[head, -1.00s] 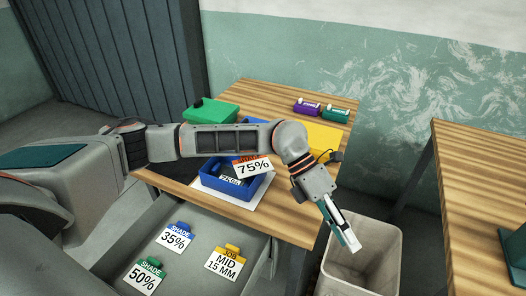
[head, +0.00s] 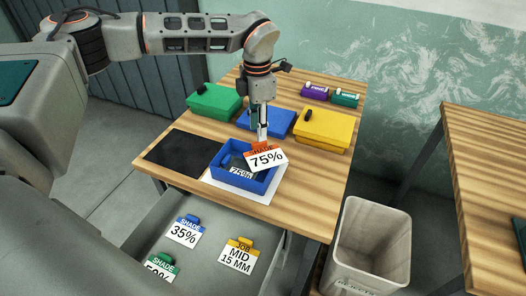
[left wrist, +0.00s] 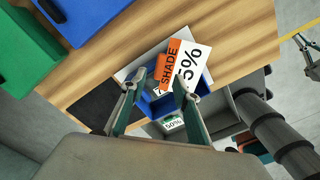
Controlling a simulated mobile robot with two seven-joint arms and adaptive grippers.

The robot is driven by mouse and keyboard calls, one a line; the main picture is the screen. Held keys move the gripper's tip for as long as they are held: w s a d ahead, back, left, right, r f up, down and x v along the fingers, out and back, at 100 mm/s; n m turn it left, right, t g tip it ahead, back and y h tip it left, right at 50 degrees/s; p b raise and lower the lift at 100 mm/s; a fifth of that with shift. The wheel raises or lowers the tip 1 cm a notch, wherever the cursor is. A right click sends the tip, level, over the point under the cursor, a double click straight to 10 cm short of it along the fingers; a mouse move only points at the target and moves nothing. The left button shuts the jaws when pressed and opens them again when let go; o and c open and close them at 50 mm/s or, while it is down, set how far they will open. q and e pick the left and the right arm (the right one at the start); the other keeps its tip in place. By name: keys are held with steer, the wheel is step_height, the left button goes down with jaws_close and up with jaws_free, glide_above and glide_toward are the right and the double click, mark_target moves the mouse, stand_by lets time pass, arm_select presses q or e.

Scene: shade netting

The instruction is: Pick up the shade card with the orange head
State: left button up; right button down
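The shade card with the orange head (head: 267,158) is white and marked 75%. It leans up out of a blue tray (head: 262,187) on the table; a dark piece marked 75% lies inside. My left gripper (head: 262,137) points down at the card's orange head in the head view. In the left wrist view the left gripper's fingers (left wrist: 158,80) are apart, with the orange head (left wrist: 168,64) just beyond and between their tips. I cannot tell whether they touch it. A grey part at the right edge there may be my right gripper (left wrist: 308,46); its state is unclear.
Green (head: 214,101), blue (head: 266,122) and yellow (head: 323,128) boxes stand behind the tray. A dark mat (head: 186,158) lies left. An open drawer below holds blue-headed (head: 185,232), green-headed (head: 161,267) and yellow-headed (head: 238,256) cards. A bin (head: 371,240) stands at right.

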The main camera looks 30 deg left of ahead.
mark_target(264, 153)
arm_select(q)
steer(key=shift+w+d+f+p, duration=0.1)
steer(key=shift+f+p, duration=0.1)
steer(key=shift+f, duration=0.95)
steer(key=shift+w+f+p, duration=0.1)
steer(key=shift+f+p, duration=0.05)
steer(key=shift+f, duration=1)
jaws_close()
steer(key=shift+r, duration=0.15)
